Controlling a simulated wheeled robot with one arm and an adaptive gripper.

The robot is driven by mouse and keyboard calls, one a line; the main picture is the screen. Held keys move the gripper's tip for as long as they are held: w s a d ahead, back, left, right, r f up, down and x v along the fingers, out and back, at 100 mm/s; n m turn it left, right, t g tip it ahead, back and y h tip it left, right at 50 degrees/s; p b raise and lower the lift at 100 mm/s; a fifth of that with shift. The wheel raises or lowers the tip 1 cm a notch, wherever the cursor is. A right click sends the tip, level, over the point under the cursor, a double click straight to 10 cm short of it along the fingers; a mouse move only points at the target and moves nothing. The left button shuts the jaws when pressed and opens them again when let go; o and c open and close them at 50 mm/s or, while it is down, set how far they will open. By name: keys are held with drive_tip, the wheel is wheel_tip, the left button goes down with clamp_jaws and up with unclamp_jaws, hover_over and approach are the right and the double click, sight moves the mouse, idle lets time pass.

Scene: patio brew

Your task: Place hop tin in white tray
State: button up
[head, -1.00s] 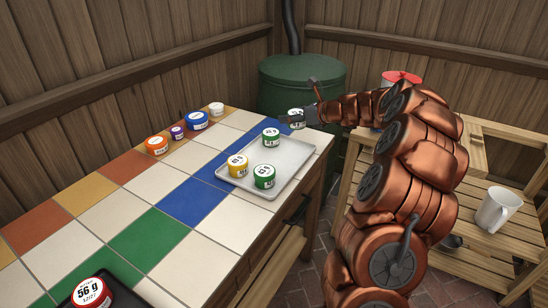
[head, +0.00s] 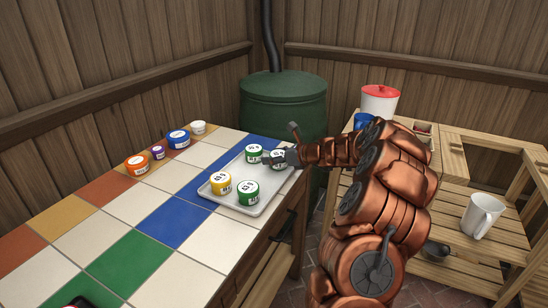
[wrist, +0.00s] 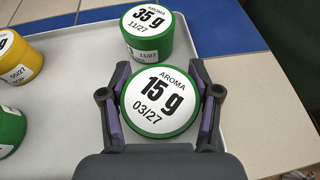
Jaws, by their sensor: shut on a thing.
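My gripper (head: 272,159) is shut on a green tin (wrist: 160,98) with a white lid marked "AROMA 15 g 03/27". The wrist view shows a finger on each side of it. The held tin is at the far right part of the white tray (head: 272,188); I cannot tell whether it touches the tray floor. The tray also holds a green tin marked "35 g" (wrist: 147,35), just beyond the held one, a yellow tin (head: 221,183) and another green tin (head: 248,193) nearer the front. The tray floor (wrist: 75,90) shows bare between them.
Orange (head: 136,165), purple (head: 158,153), blue (head: 179,140) and white (head: 199,128) tins line the tiled table's back left. A green barrel (head: 284,110) stands behind the table. A wooden shelf unit at right holds a white mug (head: 482,216) and a red-lidded container (head: 380,101).

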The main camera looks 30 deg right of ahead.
drive_tip(key=o, duration=1)
drive_tip(key=shift+f, duration=0.1)
drive_tip(key=shift+o, duration=0.2)
